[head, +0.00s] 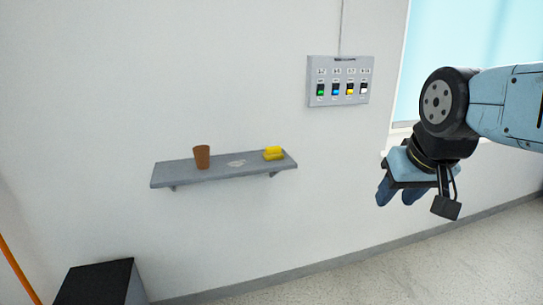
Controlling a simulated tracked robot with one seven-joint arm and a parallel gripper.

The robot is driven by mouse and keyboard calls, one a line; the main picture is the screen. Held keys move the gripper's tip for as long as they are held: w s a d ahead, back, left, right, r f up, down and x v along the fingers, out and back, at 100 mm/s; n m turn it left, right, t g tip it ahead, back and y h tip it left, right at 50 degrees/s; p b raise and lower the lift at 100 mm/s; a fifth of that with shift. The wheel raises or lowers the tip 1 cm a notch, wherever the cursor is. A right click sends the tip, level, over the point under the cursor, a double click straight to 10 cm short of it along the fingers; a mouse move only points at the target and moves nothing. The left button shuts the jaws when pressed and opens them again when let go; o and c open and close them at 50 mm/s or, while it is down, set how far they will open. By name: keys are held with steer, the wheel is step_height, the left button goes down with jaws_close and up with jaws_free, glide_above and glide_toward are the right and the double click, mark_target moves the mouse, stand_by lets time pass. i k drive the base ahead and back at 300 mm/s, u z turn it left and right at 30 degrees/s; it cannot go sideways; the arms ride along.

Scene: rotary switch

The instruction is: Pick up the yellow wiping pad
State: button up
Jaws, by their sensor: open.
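The yellow wiping pad (273,153) lies near the right end of a grey wall shelf (180,176). My gripper (396,193) hangs in the air to the right of the shelf in the picture, apart from the pad. Its fingers point down and it is open. I see nothing held between the fingers, though the arm's end partly hides them.
A brown cup (202,157) stands left of a pale patch (236,163) on the shelf. A switch panel (338,81) with several coloured switches is on the wall above right. A black-topped box (95,282) stands lower left. The floor (400,260) on the right is clear.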

mark_target(270, 154)
steer(key=z, duration=0.1)
steer(key=i, duration=1)
steer(key=u, duration=0.1)
